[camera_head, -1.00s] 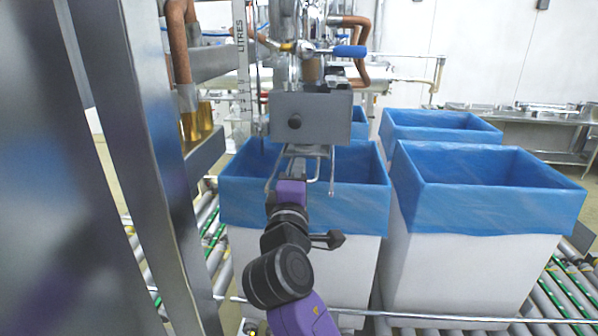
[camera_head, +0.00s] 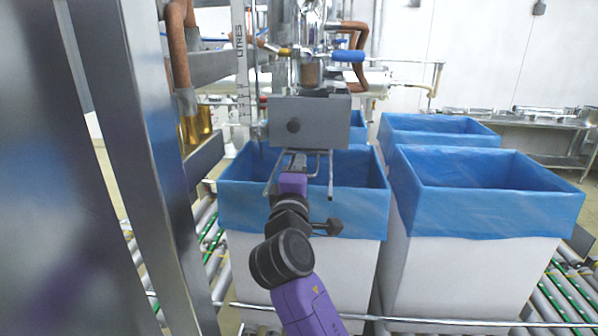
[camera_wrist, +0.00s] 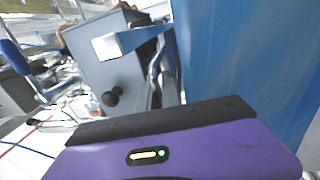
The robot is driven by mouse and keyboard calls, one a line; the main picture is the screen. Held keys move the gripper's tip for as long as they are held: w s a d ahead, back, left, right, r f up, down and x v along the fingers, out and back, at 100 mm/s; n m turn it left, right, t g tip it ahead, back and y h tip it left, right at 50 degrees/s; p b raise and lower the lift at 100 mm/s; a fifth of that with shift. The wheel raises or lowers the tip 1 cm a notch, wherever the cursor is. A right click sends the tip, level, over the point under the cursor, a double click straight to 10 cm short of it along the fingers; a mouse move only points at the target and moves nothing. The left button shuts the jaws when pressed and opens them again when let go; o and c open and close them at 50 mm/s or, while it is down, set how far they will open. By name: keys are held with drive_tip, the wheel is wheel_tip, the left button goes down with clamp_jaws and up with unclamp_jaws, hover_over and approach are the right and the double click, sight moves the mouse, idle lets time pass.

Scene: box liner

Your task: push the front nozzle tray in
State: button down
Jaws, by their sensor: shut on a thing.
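The grey housing (camera_head: 310,122) with a black round knob hangs above the front left lined bin; it also shows in the wrist view (camera_wrist: 120,80). The front nozzle tray (camera_head: 295,160) is a narrow metal piece sticking out from under the housing toward me, between thin wire rails. My gripper (camera_head: 293,173) is at the tray's near end, shut on it, pointing toward the housing. In the wrist view the purple gripper body and its dark edge (camera_wrist: 165,120) fill the bottom. They hide the grip itself.
The front left bin (camera_head: 300,222) with blue liner is below my arm, and another lined bin (camera_head: 480,205) stands to its right. A steel post (camera_head: 145,170) stands close on the left. A horizontal rail (camera_head: 450,322) crosses low in front.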

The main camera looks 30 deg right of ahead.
drive_tip(key=c, duration=1.5)
unclamp_jaws()
drive_tip(key=shift+w+d, duration=0.1)
drive_tip(key=shift+c, duration=0.2)
drive_tip(key=shift+f, duration=0.1)
drive_tip(key=r+b+v, duration=0.1)
drive_tip(key=b+v, duration=0.1)
drive_tip(key=v, duration=1.1)
drive_tip(key=s+a+f+y, duration=0.1)
drive_tip(key=s+f+y, duration=0.2)
drive_tip(key=f, duration=0.7)
drive_tip(key=s+a+f+y, duration=0.2)
drive_tip(key=s+f+y, duration=0.2)
drive_tip(key=f, duration=0.5)
drive_tip(key=shift+s+a+f+p, duration=0.3)
drive_tip(key=shift+s+f+p, duration=0.1)
drive_tip(key=shift+s, duration=0.35)
